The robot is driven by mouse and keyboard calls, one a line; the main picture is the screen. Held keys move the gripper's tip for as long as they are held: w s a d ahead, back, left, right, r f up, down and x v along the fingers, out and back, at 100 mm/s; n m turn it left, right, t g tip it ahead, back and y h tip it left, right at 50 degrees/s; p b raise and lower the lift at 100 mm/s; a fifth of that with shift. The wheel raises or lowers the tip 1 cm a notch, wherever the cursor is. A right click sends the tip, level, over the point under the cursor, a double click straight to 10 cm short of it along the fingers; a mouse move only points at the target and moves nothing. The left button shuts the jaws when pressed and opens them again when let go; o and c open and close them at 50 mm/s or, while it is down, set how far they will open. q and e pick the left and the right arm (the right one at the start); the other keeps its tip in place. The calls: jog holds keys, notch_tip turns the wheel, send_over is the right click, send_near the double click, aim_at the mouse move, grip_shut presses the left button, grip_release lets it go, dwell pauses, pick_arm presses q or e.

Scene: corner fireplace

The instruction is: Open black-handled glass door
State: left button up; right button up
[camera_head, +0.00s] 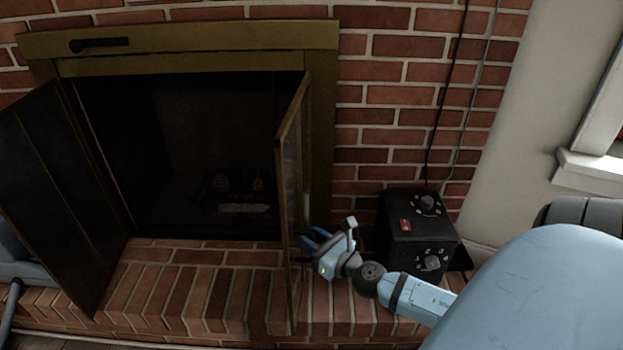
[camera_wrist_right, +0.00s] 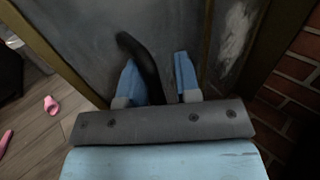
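The right glass door (camera_head: 294,200) of the fireplace stands swung out from the opening, nearly edge-on in the head view. Its pane (camera_wrist_right: 85,40) fills much of the wrist view. The left glass door (camera_head: 60,195) also stands open, angled outward. My right gripper (camera_head: 308,243) is at the outer side of the right door, low down. In the wrist view its blue fingers (camera_wrist_right: 160,80) are spread, with the curved black handle (camera_wrist_right: 140,58) between them. The handle lies close to the left finger, with a gap to the right finger. My left gripper is not visible.
A black box with knobs (camera_head: 415,238) stands on the brick hearth (camera_head: 180,290), right beside my right forearm. The brick wall (camera_head: 400,100) is behind it. A black lever (camera_head: 98,44) is on the frame's top. Small pink objects (camera_wrist_right: 50,105) lie on the wooden floor.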

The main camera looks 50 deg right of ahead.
jog(key=shift+s+a+f, duration=0.1)
jog(key=shift+a, duration=0.05)
jog(key=shift+s, duration=0.1)
pick_arm(q)
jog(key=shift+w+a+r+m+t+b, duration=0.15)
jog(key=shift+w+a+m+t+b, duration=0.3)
jog(key=shift+b, duration=0.6)
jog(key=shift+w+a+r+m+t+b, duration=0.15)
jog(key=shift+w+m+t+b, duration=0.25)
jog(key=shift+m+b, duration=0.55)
pick_arm(e)
jog(key=s, duration=1.3)
jog(key=shift+s+d, duration=0.3)
